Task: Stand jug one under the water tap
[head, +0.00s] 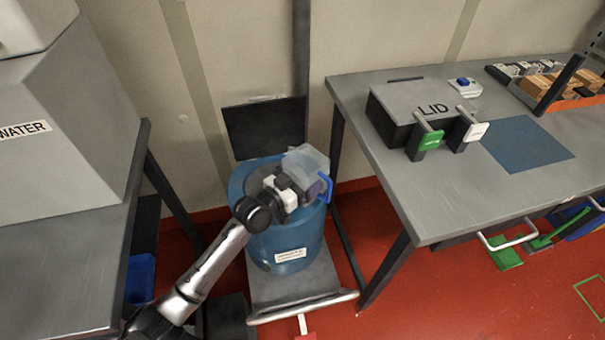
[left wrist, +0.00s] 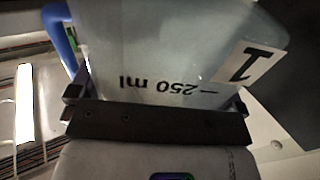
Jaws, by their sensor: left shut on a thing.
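Jug one (head: 305,162) is a clear, pale jug with a blue handle. In the head view it is in my left gripper (head: 297,184), above the blue drum. In the left wrist view the jug (left wrist: 165,45) shows a "250 ml" mark and a label "1", both upside down in the picture. My left gripper (left wrist: 158,100) is shut on its wall, and the blue handle is at the left. A grey housing marked "WATER" (head: 22,131) stands at the left in the head view. I cannot make out the tap itself. My right gripper is not in view.
The blue drum (head: 285,250) stands on a grey wheeled platform (head: 300,290) between two benches. The right bench (head: 450,200) holds a box marked "LID" (head: 415,103), a blue mat (head: 527,143) and a rack of parts. The left bench (head: 70,260) has clear surface before the housing.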

